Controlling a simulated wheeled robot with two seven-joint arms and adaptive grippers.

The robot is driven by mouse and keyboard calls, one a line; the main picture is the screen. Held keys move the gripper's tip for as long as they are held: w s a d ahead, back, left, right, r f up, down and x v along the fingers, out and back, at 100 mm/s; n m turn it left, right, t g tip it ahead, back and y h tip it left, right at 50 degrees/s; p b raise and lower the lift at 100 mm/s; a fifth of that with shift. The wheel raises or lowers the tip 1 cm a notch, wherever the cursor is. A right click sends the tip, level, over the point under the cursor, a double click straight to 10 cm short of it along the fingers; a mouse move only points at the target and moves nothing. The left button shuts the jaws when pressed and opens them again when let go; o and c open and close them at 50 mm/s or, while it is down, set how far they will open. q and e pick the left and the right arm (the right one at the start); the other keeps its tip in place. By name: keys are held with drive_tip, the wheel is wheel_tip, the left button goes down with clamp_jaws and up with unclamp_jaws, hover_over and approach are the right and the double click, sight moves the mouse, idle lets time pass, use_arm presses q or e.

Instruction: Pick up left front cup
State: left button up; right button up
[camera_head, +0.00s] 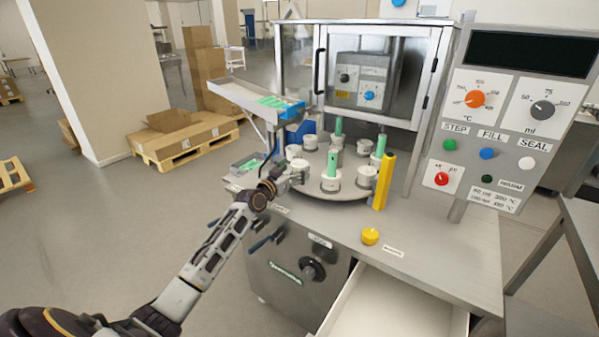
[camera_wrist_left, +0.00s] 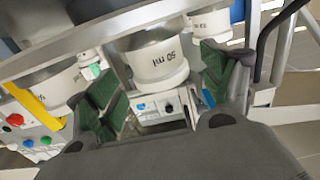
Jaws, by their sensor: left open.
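A white cup marked 50 ml (camera_wrist_left: 158,58) stands between the green-padded fingers of my left gripper (camera_wrist_left: 158,95) in the left wrist view. In the head view, my left gripper (camera_head: 287,181) is at the front left edge of the round turntable (camera_head: 350,192), beside the left front white cup (camera_head: 300,166). The gripper is open, with its fingers on either side of the cup; contact cannot be told. Other white cups (camera_head: 331,183) sit around the turntable, some with green tubes (camera_head: 331,163) standing in them. My right gripper is not in view.
A yellow post (camera_head: 384,182) stands at the turntable's right. A tray with green pieces (camera_head: 256,100) overhangs the back left. A yellow button (camera_head: 370,236) and an open drawer (camera_head: 395,305) are in front. The control panel (camera_head: 515,115) is at right.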

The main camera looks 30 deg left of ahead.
sight(300, 165)
use_arm(q)
drive_tip(key=shift+w+d+r, duration=0.1)
drive_tip(key=shift+w+r, duration=0.05)
drive_tip(key=shift+w, duration=0.5)
drive_tip(key=shift+w+d, duration=0.1)
drive_tip(key=shift+w, duration=0.95)
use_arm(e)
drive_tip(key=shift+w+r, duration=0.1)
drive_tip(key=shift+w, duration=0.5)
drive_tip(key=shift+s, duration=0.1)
